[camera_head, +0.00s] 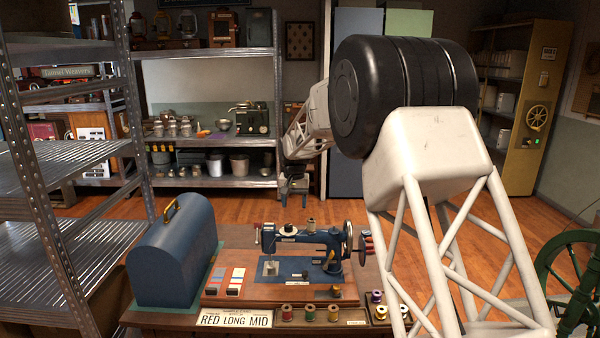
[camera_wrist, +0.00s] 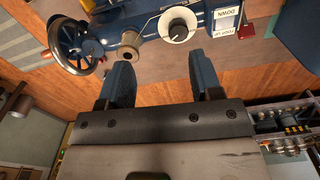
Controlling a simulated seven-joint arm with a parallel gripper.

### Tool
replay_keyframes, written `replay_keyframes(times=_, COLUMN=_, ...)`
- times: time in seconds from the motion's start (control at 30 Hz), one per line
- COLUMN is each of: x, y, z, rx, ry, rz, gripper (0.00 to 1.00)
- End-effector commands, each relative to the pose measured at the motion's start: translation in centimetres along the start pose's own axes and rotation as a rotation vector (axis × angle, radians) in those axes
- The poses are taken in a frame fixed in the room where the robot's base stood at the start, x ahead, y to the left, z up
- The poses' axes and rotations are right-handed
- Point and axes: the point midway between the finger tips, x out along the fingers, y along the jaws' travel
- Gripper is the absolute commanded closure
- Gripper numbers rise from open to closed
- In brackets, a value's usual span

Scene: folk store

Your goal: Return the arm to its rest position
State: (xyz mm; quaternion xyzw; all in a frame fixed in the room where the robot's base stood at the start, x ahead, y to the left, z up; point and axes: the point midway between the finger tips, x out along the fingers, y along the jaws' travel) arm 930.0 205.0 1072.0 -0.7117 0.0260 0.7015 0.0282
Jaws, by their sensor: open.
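My gripper (camera_head: 293,189) hangs pointing down beyond and above the sewing machine in the head view. In the wrist view my gripper (camera_wrist: 163,72) shows two dark blue fingers spread apart, with nothing between them. The blue sewing machine (camera_head: 306,241) stands on a wooden base on the table. Its body also shows upside down at the top of the wrist view (camera_wrist: 152,22), with the handwheel at left. My fingertips appear apart from the machine, though the exact gap is hard to judge.
A blue domed case (camera_head: 172,255) stands at the table's left. Thread spools (camera_head: 310,313) and a "RED LONG MID" card (camera_head: 234,320) lie along the front. A metal shelf (camera_head: 62,170) rises at left and a green spoked wheel (camera_head: 570,275) stands at right. Open floor lies behind the table.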

Motion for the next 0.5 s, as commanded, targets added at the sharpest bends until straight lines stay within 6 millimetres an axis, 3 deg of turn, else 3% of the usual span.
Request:
replay_keyframes(times=0.2, x=-3.9, y=3.2, z=4.2, rx=-0.004, ry=0.02, rz=-0.005, gripper=0.41)
replay_keyframes(times=0.5, x=-8.0, y=7.4, z=10.6, rx=-0.011, ry=0.047, rz=-0.009, gripper=0.41)
